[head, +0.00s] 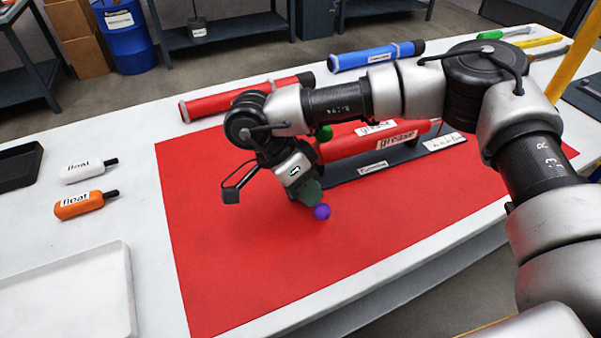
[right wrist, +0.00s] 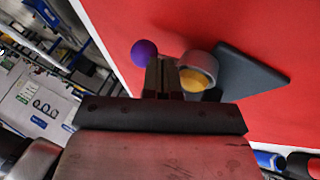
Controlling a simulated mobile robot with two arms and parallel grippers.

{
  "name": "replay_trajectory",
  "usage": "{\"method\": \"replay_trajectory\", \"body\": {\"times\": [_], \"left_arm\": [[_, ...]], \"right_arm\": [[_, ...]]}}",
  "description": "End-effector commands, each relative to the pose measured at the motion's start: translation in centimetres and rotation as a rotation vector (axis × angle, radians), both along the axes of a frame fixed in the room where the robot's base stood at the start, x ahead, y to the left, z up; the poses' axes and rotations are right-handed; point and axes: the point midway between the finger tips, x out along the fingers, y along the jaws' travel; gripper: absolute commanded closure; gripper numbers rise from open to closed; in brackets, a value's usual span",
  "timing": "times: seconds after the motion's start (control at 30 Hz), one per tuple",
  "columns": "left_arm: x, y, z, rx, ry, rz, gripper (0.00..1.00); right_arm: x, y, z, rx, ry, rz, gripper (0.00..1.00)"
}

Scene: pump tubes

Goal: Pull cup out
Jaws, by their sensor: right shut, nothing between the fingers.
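A red tube labelled "grease" (head: 365,143) lies on a dark base plate (head: 350,172) on the red mat. In the right wrist view its near end shows as a grey ring (right wrist: 201,64) with yellow inside (right wrist: 192,82). A purple ball (head: 322,211) is at my right gripper (head: 309,190); in the right wrist view the ball (right wrist: 144,52) is beside the fingertips, not between them. My right gripper (right wrist: 161,76) is shut and empty, close to the tube's end. I cannot make out a separate cup. My left gripper is not in view.
A red mat (head: 215,250) covers the white table, with free room at its front left. A red tube (head: 235,97) and a blue tube (head: 375,56) lie behind.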

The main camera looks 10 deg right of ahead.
Motion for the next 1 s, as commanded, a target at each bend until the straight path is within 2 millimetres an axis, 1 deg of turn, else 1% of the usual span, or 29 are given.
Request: {"method": "replay_trajectory", "body": {"times": [0.03, 0.1, 0.2, 0.53, 0.63, 0.77, 1.0], "left_arm": [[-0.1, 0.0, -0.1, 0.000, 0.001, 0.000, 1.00], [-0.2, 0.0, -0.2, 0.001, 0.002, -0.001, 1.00], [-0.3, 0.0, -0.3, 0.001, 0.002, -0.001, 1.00], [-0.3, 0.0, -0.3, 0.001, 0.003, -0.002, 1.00], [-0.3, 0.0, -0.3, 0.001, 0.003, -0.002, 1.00], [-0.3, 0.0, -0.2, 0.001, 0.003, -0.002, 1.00], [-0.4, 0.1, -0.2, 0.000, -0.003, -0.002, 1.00]], "right_arm": [[-0.7, -0.2, 0.0, 0.001, 0.002, 0.002, 1.00], [-1.4, -0.3, 0.0, 0.001, 0.001, 0.002, 1.00], [-1.9, -0.3, 0.0, 0.000, 0.000, -0.001, 1.00], [-1.9, -0.3, 0.0, 0.000, 0.000, -0.001, 1.00], [-1.8, -0.1, 0.3, 0.000, -0.001, 0.000, 1.00], [-1.3, 0.7, 1.7, 0.001, -0.004, 0.000, 1.00], [0.1, 3.0, 5.9, 0.000, -0.005, -0.001, 1.00]]}}
